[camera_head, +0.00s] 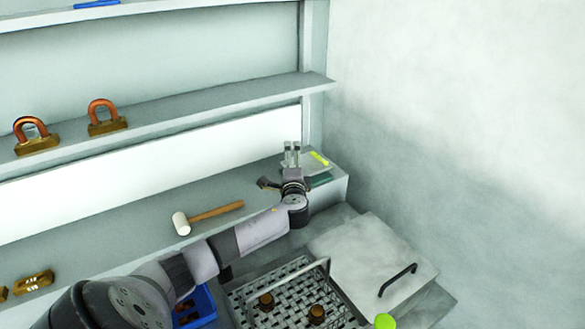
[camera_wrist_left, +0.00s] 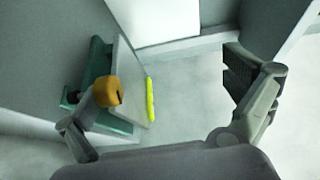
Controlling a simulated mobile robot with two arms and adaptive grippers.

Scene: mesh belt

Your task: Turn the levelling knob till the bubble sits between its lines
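The levelling device stands at the right end of the lower shelf; its green base (camera_wrist_left: 112,124) and pale plate (camera_wrist_left: 133,85) show in the left wrist view. Its yellow-green vial (camera_wrist_left: 150,97) also shows in the head view (camera_head: 320,158). The bubble and lines are too small to make out. An orange knob-like piece (camera_wrist_left: 107,92) is at the left finger of my left gripper (camera_wrist_left: 172,85); I cannot tell whether they touch. The fingers are spread wide, with nothing held between them. In the head view this gripper (camera_head: 293,182) is just in front of the device. My right gripper is not visible.
A white-headed mallet (camera_head: 215,212) lies on the lower shelf left of my gripper. Copper-looped brass blocks (camera_head: 107,118) stand on the shelf above. Below are a mesh belt (camera_head: 290,292), a blue bin (camera_head: 196,307) and a pale lid with a black handle (camera_head: 397,280).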

